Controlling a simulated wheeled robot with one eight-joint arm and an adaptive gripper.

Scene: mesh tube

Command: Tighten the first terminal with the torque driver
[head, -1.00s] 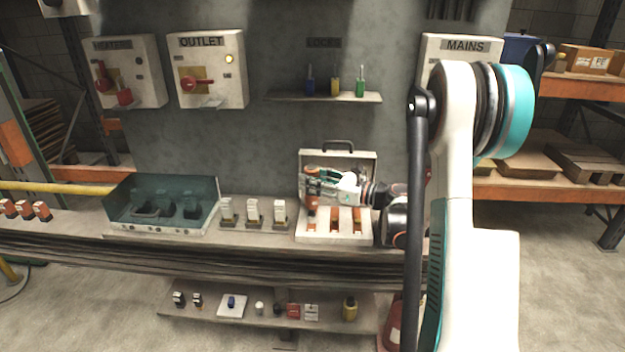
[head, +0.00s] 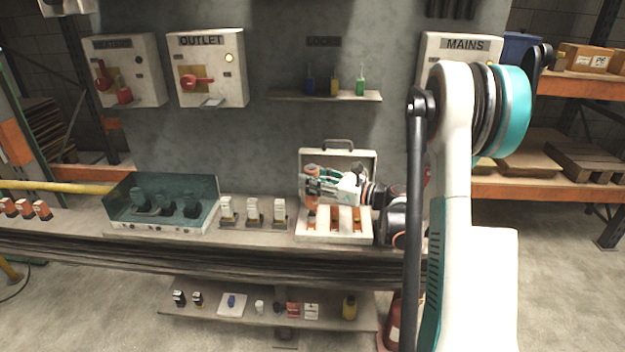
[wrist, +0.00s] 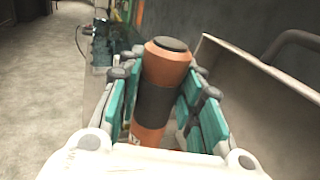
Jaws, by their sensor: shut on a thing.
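My gripper (head: 318,184) is in front of the open white case (head: 372,165), over its left side. In the wrist view, its teal finger pads (wrist: 165,108) are closed on both sides of a thick orange handle with a black band and dark end cap, which looks like the torque driver (wrist: 155,103). The driver stands roughly upright, and its lower end is hidden in the wrist view. A box with a clear teal cover (head: 193,190) stands left on the bench with dark fittings inside. I cannot tell which fitting is the first terminal.
More orange tools (head: 334,217) stand in the case. Several white-topped blocks (head: 252,210) stand between the case and the covered box. Wall boxes, including OUTLET (head: 225,95), and a shelf with padlocks (head: 325,96) are above. A lower shelf (head: 270,320) holds small items.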

